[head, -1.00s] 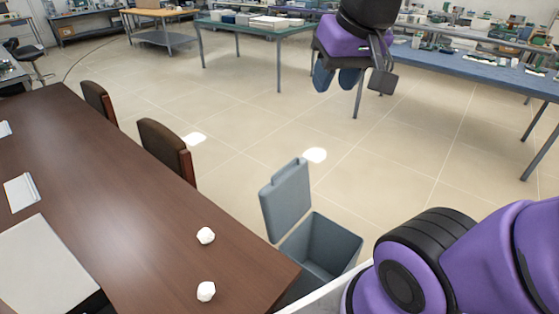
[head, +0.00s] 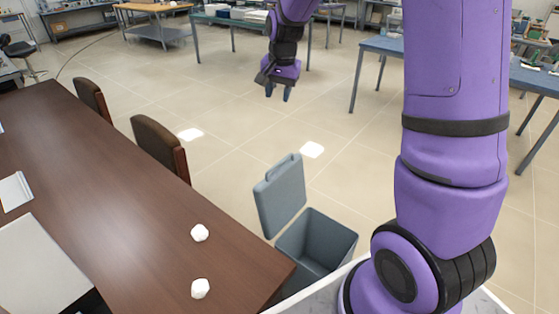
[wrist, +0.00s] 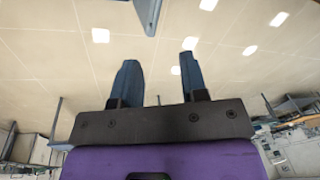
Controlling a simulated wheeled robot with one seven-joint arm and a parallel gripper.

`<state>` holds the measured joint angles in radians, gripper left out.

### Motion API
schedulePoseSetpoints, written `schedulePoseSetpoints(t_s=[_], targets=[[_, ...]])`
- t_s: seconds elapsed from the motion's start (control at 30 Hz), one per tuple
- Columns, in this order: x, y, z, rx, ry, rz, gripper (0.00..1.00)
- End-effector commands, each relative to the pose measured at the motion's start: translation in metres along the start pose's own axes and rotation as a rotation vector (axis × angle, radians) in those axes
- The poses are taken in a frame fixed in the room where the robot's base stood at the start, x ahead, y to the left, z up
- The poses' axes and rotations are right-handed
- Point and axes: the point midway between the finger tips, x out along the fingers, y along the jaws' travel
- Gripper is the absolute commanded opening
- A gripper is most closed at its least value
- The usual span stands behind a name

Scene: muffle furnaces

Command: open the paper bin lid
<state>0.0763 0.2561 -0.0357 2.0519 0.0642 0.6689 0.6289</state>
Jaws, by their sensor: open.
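The paper bin (head: 322,240) is a grey-blue open box on the floor beside the right end of the wooden table. Its lid (head: 281,194) stands tilted up at the back left, and the dark inside of the bin shows. My gripper (head: 278,94) is open and empty, above the floor beyond the bin and apart from it. In the wrist view my gripper's two fingers (wrist: 158,80) are spread with nothing between them. A grey-blue piece at the top edge of the wrist view is cut off, and I cannot tell what it is.
The brown table (head: 120,190) on the left holds two crumpled white paper balls (head: 200,233) near the bin. Brown chairs (head: 160,147) stand along its far side. Blue workbenches (head: 385,48) stand behind. The floor between them is clear.

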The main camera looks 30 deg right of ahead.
Motion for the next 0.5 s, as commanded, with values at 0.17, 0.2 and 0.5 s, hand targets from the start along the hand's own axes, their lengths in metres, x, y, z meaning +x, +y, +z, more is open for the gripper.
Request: schedulePoseSetpoints(t_s=[0.17,0.2,0.5], targets=[[0.065,-0.008,-0.028,0.117,-0.032,0.037,0.4],[0.079,-0.009,-0.033,0.144,-0.038,0.045,0.4],[0.186,-0.007,-0.061,0.323,-0.071,0.104,0.4]])
